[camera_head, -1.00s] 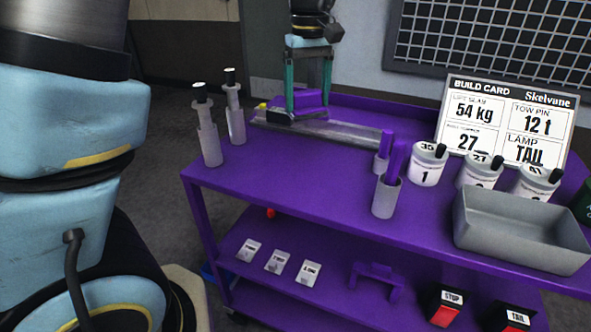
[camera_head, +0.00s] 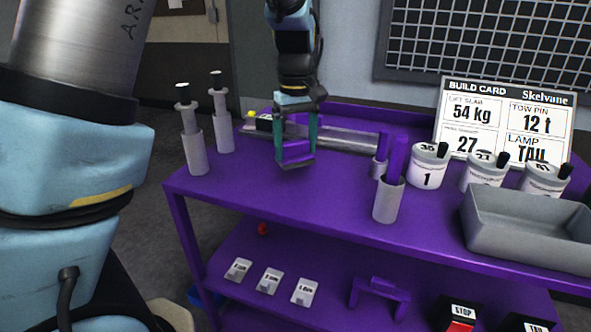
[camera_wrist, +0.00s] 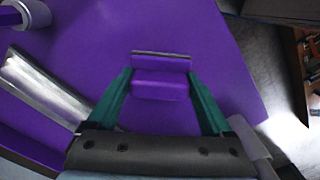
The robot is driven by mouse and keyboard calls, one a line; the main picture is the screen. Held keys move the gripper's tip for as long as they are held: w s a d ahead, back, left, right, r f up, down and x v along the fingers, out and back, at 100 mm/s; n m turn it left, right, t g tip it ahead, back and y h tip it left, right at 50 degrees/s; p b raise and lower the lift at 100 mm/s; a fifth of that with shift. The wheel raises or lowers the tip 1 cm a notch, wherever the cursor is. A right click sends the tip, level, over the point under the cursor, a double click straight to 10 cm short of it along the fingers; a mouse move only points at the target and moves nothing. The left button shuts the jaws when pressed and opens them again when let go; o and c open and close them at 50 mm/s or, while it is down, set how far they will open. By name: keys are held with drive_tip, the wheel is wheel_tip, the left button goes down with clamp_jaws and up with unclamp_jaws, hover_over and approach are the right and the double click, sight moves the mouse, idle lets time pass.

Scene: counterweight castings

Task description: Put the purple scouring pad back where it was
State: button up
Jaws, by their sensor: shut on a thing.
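The purple scouring pad (camera_head: 296,153) is between the green fingers of my gripper (camera_head: 296,158), over the left part of the purple cart top (camera_head: 250,205). The pad has a dark strip along its lower edge. In the wrist view the pad (camera_wrist: 160,86) spans the gap between both fingertips, with a thin grey-dark strip at its far side. My gripper is shut on it, pointing down. The pad is close to the cart top; I cannot tell whether it touches.
A metal rail (camera_head: 350,139) lies behind the pad. Two syringe-like cylinders (camera_head: 194,145) stand at the left edge. Purple-handled holders (camera_head: 387,200), white numbered tubs (camera_head: 428,166) and a grey tray (camera_head: 525,233) stand to the right. The front left of the top is clear.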

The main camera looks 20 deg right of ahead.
sight(296, 158)
drive_tip(key=shift+f, duration=2.6)
drive_tip(key=shift+f, duration=0.15)
drive_tip(key=o, duration=1.2)
wheel_tip(296, 158, up, 12)
drive_tip(key=shift+r, duration=0.2)
drive_tip(key=w+a+f, duration=0.1)
drive_tip(key=a+f, duration=0.2)
drive_tip(key=a, duration=0.4)
drive_tip(key=w+a+f, duration=0.2)
drive_tip(key=a, duration=0.6)
drive_tip(key=shift+m+t, duration=0.8)
drive_tip(key=s+a+f, duration=0.2)
drive_tip(key=a, duration=0.3)
drive_tip(key=s+a+f, duration=0.2)
drive_tip(key=a, duration=0.3)
drive_tip(key=s+a+f, duration=0.2)
drive_tip(key=a, duration=0.3)
drive_tip(key=shift+s+a, duration=0.1)
drive_tip(key=shift+s, duration=0.25)
